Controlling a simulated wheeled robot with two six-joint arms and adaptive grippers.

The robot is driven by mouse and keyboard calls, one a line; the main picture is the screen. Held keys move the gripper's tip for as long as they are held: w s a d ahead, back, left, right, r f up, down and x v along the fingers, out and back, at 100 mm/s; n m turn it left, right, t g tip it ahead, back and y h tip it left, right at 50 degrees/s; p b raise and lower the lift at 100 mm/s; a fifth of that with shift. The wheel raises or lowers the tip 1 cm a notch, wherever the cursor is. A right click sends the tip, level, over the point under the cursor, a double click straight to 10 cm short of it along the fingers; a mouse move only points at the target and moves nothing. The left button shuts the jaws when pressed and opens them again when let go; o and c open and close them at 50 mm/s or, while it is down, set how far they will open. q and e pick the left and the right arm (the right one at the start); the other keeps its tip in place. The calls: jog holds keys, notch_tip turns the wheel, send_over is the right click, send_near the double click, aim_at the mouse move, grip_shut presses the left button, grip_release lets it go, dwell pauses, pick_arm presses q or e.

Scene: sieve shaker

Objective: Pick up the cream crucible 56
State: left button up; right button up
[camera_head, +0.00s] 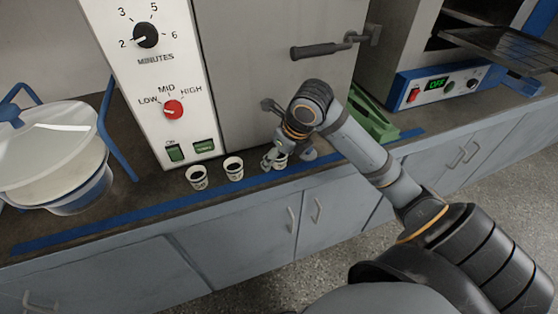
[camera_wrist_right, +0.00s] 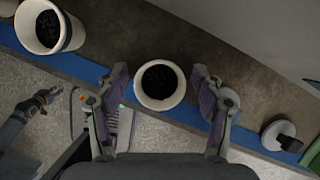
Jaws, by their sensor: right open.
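Three cream crucibles with dark contents stand in a row near the counter's front edge; I cannot read their numbers. In the head view they are the left crucible (camera_head: 197,178), the middle crucible (camera_head: 233,169) and the right crucible (camera_head: 281,160), partly hidden by my right gripper (camera_head: 274,160). In the right wrist view, one crucible (camera_wrist_right: 160,101) stands upright between the open fingers of my right gripper (camera_wrist_right: 160,82), with a gap on both sides. Another crucible (camera_wrist_right: 40,44) is at upper left. A dark claw-like part at the left, perhaps my left gripper (camera_wrist_right: 42,98), is too small to judge.
A furnace panel with knobs (camera_head: 160,80) stands behind the crucibles. A green holder (camera_head: 372,122) and a small round white object (camera_wrist_right: 278,134) lie to the right. Blue tape (camera_head: 120,215) runs along the counter edge.

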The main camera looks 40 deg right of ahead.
jog(key=c, duration=1.3)
pick_arm(q)
jog(key=shift+s+a+f, duration=0.1)
jog(key=shift+s+f, duration=0.05)
jog(key=shift+s, duration=0.4)
